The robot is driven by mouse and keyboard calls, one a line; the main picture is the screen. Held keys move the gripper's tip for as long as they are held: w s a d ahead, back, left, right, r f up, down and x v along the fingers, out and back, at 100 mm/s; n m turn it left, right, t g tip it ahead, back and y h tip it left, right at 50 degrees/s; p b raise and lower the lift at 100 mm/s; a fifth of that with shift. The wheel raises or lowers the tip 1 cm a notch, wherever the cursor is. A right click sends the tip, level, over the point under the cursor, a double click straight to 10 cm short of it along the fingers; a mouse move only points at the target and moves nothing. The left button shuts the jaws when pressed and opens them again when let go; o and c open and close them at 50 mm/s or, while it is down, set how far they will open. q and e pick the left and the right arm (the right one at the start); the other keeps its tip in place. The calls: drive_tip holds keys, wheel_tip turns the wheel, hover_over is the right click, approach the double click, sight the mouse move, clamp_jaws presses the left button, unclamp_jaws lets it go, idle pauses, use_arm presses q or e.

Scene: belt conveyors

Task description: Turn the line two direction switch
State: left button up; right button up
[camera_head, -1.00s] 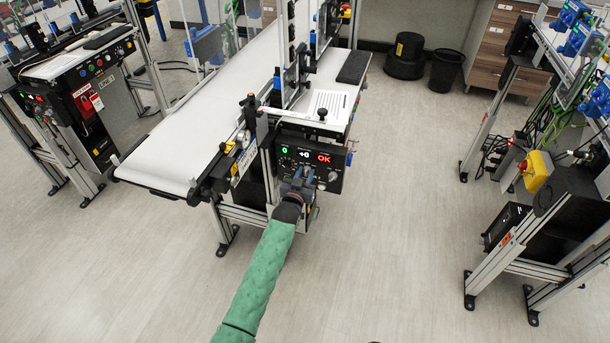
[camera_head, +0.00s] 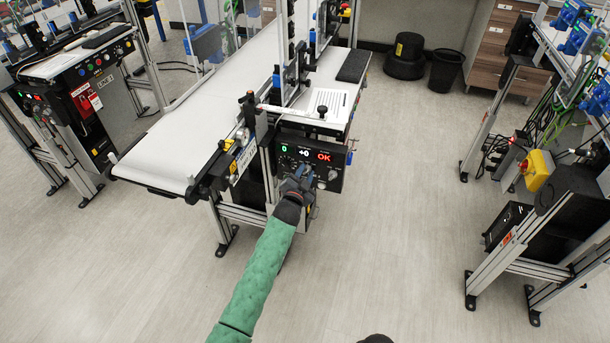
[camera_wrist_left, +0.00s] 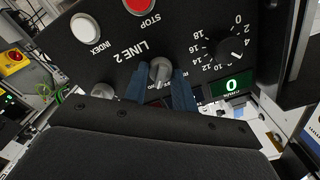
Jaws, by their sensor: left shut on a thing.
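The line two control panel (camera_head: 328,172) is a black box at the front of the middle conveyor, with a lit display reading 0, +0 and OK. In the left wrist view the panel (camera_wrist_left: 190,30) appears upside down, with "LINE 2" printed beside a grey switch knob (camera_wrist_left: 160,70). My left gripper (camera_head: 305,177) is at the panel's face. In the wrist view its blue fingers (camera_wrist_left: 163,88) stand on either side of the grey knob, shut on it. The finger tips hide part of the panel in the head view.
The white conveyor belt (camera_head: 205,125) lies behind and left of the panel. On the same panel are a white INDEX button (camera_wrist_left: 85,27), a red STOP button (camera_wrist_left: 139,5) and a numbered dial (camera_wrist_left: 230,47). Another station (camera_head: 535,215) stands at the right. The floor (camera_head: 410,200) between is clear.

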use_arm(q)
drive_tip(key=shift+m, duration=0.9)
use_arm(e)
drive_tip(key=shift+w+a+r, duration=0.1)
drive_tip(key=shift+w+r, duration=0.1)
drive_tip(key=shift+r, duration=1)
drive_tip(key=shift+s+f, duration=0.1)
drive_tip(key=shift+f, duration=0.05)
use_arm(q)
drive_tip(key=o, duration=1)
use_arm(e)
drive_tip(key=shift+f, duration=0.1)
use_arm(q)
drive_tip(key=b+v, duration=0.2)
drive_tip(key=v, duration=0.5)
drive_tip(key=shift+s, duration=0.35)
use_arm(e)
wheel_tip(320, 180, up, 8)
drive_tip(key=shift+s, duration=0.25)
drive_tip(key=shift+a, duration=0.1)
